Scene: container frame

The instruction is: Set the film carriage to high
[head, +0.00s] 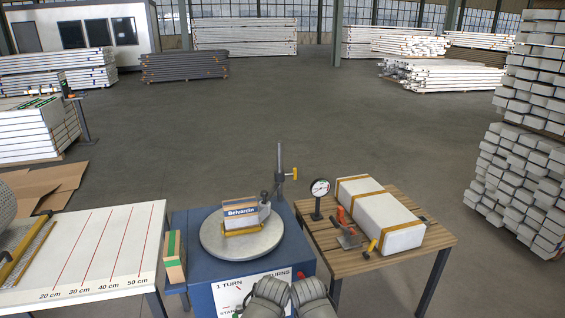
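A dark upright post (280,160) stands at the back right of a blue turntable machine (192,222). A small clamp with a yellow-orange knob (294,174) sits partway up the post; I cannot tell for certain whether it is the film carriage. A round grey turntable (222,250) on the machine carries a box labelled "Belvardin" (240,213) with a yellow band at its foot. A small dark grey part stands at the box's right side. Two grey parts of my arms show at the bottom centre, over the machine's front. No gripper fingers can be made out.
A white panel with turn marks (245,293) is on the machine's front. Right, a slatted wooden table (340,262) holds a dial gauge (320,187), tools and a strapped white block (380,215). Left, a white table (100,235) has red distance lines. The floor behind is open.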

